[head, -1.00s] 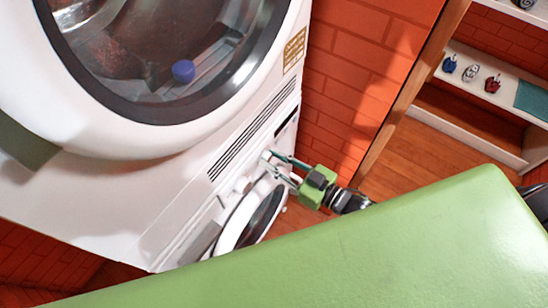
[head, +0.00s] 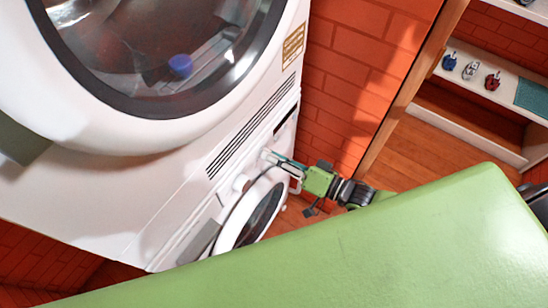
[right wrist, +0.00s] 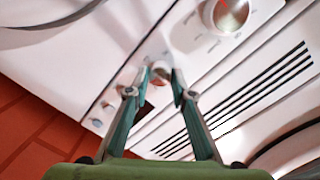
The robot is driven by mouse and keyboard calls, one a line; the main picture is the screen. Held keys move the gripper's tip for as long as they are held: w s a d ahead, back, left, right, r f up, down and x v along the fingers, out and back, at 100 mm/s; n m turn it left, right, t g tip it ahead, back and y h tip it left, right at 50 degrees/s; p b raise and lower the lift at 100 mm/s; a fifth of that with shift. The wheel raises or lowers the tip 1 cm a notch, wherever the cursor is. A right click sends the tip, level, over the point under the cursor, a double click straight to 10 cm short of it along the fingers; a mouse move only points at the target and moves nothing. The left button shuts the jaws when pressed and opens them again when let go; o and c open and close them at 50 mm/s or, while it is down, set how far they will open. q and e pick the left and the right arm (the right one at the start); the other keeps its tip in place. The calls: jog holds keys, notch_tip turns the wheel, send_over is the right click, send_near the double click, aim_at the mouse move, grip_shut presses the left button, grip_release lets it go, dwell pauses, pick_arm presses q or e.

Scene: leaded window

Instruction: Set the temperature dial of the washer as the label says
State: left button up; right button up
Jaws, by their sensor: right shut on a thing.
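The washer is the lower white machine, with a round door (head: 251,210) and a control panel. My right gripper (head: 268,155) is at that panel in the head view. In the right wrist view its fingertips (right wrist: 158,88) are on either side of a small round knob (right wrist: 160,70) and shut on it. A larger silver dial (right wrist: 229,14) is further up the panel, apart from the fingers. I cannot read which knob is for temperature. A tan label (head: 294,46) is on the upper machine; its text is too small to read. My left gripper is not in view.
The upper machine has a large round glass door (head: 165,60) with a blue object behind it. A brick wall (head: 350,70) is to the right. A shelf (head: 505,100) with several small objects stands far right. A green surface (head: 350,240) fills the foreground.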

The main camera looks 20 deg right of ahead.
jog(key=shift+f+m+b, duration=0.15)
jog(key=shift+m+b, duration=0.2)
jog(key=shift+m, duration=0.65)
jog(key=o, duration=1.1)
jog(key=v, duration=1.2)
jog(key=shift+d, duration=0.1)
